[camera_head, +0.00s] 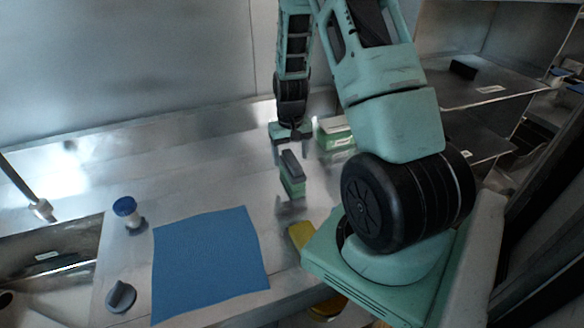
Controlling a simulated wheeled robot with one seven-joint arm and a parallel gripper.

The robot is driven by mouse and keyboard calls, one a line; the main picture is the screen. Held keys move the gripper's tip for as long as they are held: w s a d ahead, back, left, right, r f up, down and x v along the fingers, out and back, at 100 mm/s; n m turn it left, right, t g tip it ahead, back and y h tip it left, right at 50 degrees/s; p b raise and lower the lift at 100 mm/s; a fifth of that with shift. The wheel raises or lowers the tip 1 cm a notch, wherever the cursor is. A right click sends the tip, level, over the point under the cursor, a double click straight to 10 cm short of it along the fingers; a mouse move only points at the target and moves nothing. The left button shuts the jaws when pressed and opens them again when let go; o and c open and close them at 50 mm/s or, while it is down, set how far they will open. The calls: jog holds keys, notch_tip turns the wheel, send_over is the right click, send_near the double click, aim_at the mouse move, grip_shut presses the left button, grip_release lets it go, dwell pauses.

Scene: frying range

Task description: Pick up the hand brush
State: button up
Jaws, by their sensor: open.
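What looks like the hand brush (292,180), a small block with a grey top and green lower part, is on the metal counter near the middle of the head view. My gripper (291,153) points down and is open at the brush's far upper end. One finger shows on each side of that end. I cannot tell whether the fingers touch it or how high they are above the counter.
A green and white box (335,134) stands behind, to the right. A blue cloth (208,262), a blue-capped container (127,211) and a grey knob-like item (121,296) are at left. A yellow object (299,234) is partly hidden by my base. Shelves (487,84) are at right.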

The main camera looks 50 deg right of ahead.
aim_at(292, 158)
jog(key=shift+s+f+p, duration=0.15)
jog(key=shift+f+p, duration=0.15)
jog(key=shift+f, duration=0.7)
jog(key=shift+s+f+p, duration=0.1)
jog(key=shift+f+p, duration=0.2)
jog(key=shift+f, duration=0.65)
jog(key=c, duration=1.2)
jog(key=shift+r, duration=0.1)
notch_tip(292, 158, up, 9)
jog(key=shift+f+b, duration=0.15)
jog(key=shift+b, duration=1.05)
jog(key=shift+r, duration=0.6)
